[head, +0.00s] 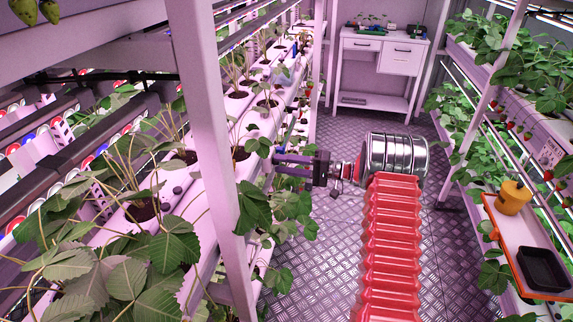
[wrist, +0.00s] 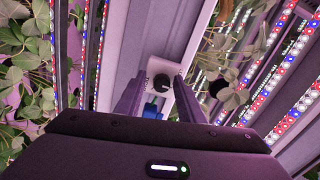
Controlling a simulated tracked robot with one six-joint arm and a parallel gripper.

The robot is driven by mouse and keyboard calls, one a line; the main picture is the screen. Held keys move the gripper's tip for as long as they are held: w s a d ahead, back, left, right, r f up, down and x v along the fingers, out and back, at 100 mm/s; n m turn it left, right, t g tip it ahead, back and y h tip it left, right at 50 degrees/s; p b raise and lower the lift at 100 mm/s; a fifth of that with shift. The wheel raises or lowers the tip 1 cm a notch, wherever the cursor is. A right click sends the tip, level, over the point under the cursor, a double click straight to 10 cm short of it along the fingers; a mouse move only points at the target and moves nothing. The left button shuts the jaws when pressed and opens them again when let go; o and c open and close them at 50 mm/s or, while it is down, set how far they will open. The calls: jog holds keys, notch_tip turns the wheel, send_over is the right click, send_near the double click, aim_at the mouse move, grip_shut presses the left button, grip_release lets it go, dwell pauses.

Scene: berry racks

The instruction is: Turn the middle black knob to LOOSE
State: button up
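My gripper (head: 277,164) reaches left from the end of my arm to the edge of the left plant rack in the head view. In the wrist view its two fingers (wrist: 159,77) stand apart with a gap between them. A round black knob (wrist: 162,81) on a small white plate (wrist: 155,66) lies between and just beyond the fingertips. I cannot tell whether the fingers touch it. A blue part (wrist: 150,109) shows below the knob, between the fingers. I cannot make out any LOOSE marking, the knob's setting, or whether this is the middle knob. The knob cannot be made out in the head view.
A white upright post (head: 213,140) stands left of my gripper. Strawberry leaves (head: 252,207) hang close below it. At right, an orange-edged shelf (head: 512,240) holds a yellow-orange pot (head: 513,196) and a black tray (head: 543,269). A white cabinet (head: 402,54) stands behind. The metal aisle floor (head: 320,260) is clear.

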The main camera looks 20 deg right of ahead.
jog(key=shift+o, duration=0.4)
jog(key=shift+d+r, duration=0.15)
jog(key=shift+d, duration=0.05)
jog(key=v, duration=1.3)
jog(key=shift+s+d, duration=0.2)
jog(key=m, duration=0.4)
jog(key=m+t, duration=0.1)
jog(key=m, duration=0.3)
jog(key=s+m+h, duration=0.1)
jog(key=m, duration=0.3)
jog(key=shift+a+t, duration=0.3)
jog(key=shift+a, duration=0.05)
